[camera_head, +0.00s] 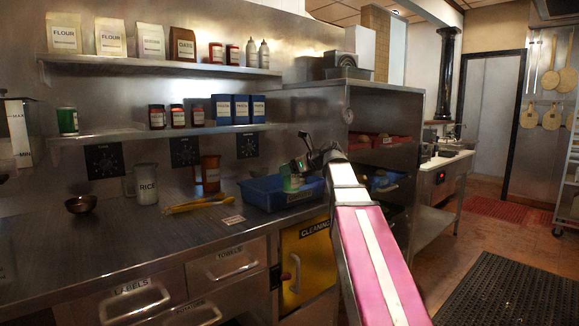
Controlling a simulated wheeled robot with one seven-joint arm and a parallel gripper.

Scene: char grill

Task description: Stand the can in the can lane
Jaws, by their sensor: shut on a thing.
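A green and white can (292,180) is in my gripper (299,163), at the right end of the blue bin (262,201) on the steel counter. My gripper is shut on the can from above. I cannot tell whether the can is still inside the bin or just above its rim. A similar green can (68,121) stands upright at the left end of the lower wall shelf (110,138). To its right the shelf is bare up to the brown jars. No lane marking is readable from here.
Brown jars (157,117) and blue boxes (240,109) stand on the lower shelf. A rice container (146,184), yellow tongs (196,204), a brown jug (210,174) and a bowl (81,204) stand or lie on the counter. A steel cabinet (318,108) rises behind my gripper.

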